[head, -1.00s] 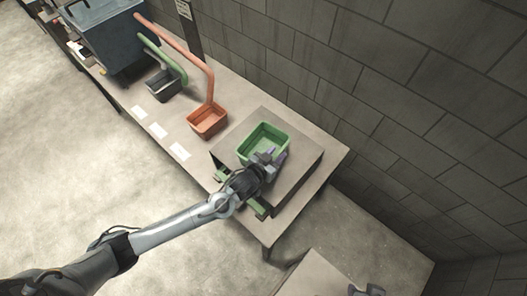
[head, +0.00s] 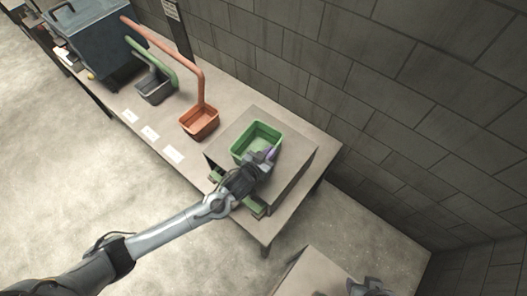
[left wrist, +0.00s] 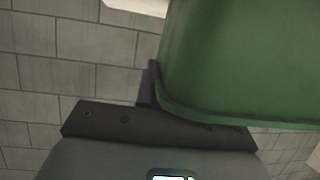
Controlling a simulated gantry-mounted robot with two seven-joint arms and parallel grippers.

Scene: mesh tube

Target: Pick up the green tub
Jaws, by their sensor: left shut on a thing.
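The green tub (head: 262,132) is an open rectangular container over the raised grey block at the near end of the bench. My left gripper (head: 266,157) is shut on its near right wall. In the left wrist view the tub's green side (left wrist: 240,60) fills the upper right, close against the dark finger mount (left wrist: 150,125). I cannot tell whether the tub rests on the block or is slightly above it. A dark grey part that looks like my right gripper (head: 368,287) shows at the bottom edge, its jaws unclear.
The grey block (head: 290,165) stands on the long bench (head: 235,92). An orange tub (head: 198,123) with an orange tube, a dark tub (head: 155,90) with a green tube, and a large blue-grey bin (head: 95,40) stand farther along. A block wall (head: 350,70) runs behind.

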